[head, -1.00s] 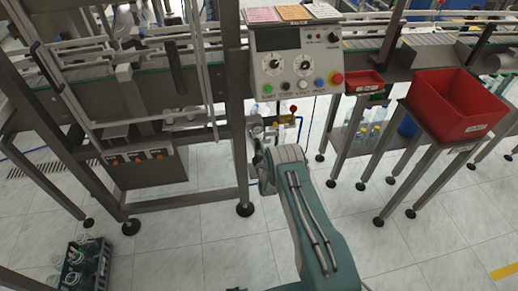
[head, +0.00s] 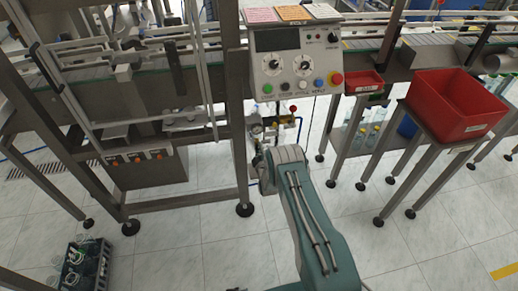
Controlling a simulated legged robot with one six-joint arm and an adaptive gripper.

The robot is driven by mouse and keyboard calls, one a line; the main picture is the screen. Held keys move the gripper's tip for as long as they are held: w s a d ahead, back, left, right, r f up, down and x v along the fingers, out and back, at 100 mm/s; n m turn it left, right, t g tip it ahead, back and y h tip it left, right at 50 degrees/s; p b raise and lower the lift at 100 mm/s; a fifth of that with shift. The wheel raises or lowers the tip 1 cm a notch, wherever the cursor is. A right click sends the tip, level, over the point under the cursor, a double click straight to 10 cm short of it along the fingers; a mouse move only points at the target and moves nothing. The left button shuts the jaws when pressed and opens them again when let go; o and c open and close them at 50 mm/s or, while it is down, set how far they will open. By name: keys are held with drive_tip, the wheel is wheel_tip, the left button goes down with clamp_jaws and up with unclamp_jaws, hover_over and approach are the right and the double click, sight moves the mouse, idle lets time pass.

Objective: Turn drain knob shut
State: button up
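A small air-service unit hangs below the control box, on the frame's right post. My teal arm reaches up from the bottom of the picture to just below the unit. My gripper is hidden beyond the arm's grey joint, so its fingers do not show.
Above the unit is the control box (head: 296,72) with dials and coloured buttons. A large red bin (head: 455,125) on a stand and a small red tray (head: 364,88) are at the right. A bottle crate (head: 87,265) stands at lower left. The tiled floor around my arm is clear.

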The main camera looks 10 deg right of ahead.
drive_tip(key=o, duration=0.4)
drive_tip(key=shift+a, duration=0.3)
drive_tip(key=shift+s+d+f, duration=0.1)
drive_tip(key=shift+s+d, duration=0.05)
drive_tip(key=shift+s, duration=0.3)
drive_tip(key=s, duration=1.1)
drive_tip(key=shift+f, duration=0.25)
